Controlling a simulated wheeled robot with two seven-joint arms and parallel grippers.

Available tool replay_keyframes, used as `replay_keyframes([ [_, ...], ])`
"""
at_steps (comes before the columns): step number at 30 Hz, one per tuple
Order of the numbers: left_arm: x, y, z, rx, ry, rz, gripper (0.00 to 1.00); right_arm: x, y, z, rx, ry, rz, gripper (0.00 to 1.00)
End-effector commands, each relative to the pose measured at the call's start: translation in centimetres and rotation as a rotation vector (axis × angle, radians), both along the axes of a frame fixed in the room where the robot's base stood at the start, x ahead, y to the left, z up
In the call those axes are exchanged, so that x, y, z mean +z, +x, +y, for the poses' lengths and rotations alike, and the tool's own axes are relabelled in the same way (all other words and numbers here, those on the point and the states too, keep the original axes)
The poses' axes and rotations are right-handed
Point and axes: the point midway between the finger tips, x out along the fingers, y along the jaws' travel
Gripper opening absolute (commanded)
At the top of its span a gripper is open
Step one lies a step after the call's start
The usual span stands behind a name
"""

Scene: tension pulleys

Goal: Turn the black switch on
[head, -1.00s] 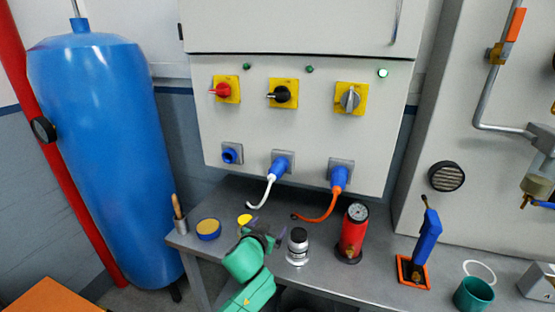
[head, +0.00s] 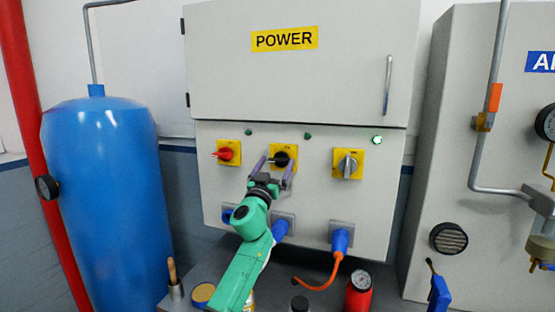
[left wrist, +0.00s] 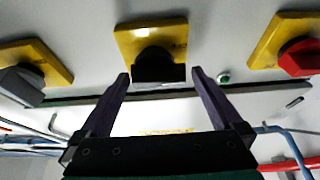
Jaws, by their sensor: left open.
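The black switch (head: 283,158) is a rotary knob on a yellow plate, the middle of three on the grey power cabinet. My left gripper (head: 277,164) is open in front of it, one finger on either side of the knob as seen in the head view. In the left wrist view the black switch (left wrist: 158,66) shows between the two open fingertips (left wrist: 161,73), a little beyond them. Contact cannot be made out. The fingers partly cover the plate in the head view, and the knob's angle is hard to read. My right gripper is not in view.
A red switch (head: 224,154) sits left and a grey switch (head: 348,166) right. The right lamp (head: 377,140) glows; the other two look dark green. Below are sockets with blue plugs (head: 340,240). A blue tank (head: 105,200) stands left.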

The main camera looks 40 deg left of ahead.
Motion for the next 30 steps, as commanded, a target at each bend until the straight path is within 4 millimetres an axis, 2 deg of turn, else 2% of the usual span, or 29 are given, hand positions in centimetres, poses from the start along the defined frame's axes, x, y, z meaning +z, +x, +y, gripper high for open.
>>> replay_keyframes([
  [4,0.4,1.3,0.4,-0.001,-0.002,0.001,1.0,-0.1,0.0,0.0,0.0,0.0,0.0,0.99],
  [12,0.5,1.6,0.4,-0.002,-0.001,0.002,1.0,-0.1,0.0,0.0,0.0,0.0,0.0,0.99],
  [17,0.5,1.5,0.4,-0.002,-0.001,0.002,0.39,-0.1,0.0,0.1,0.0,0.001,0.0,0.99],
  [18,0.5,1.5,0.5,-0.002,0.0,0.002,0.32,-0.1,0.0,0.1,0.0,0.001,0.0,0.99],
  [30,0.6,1.5,0.5,0.001,0.069,0.027,0.32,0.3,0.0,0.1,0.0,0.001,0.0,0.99],
])
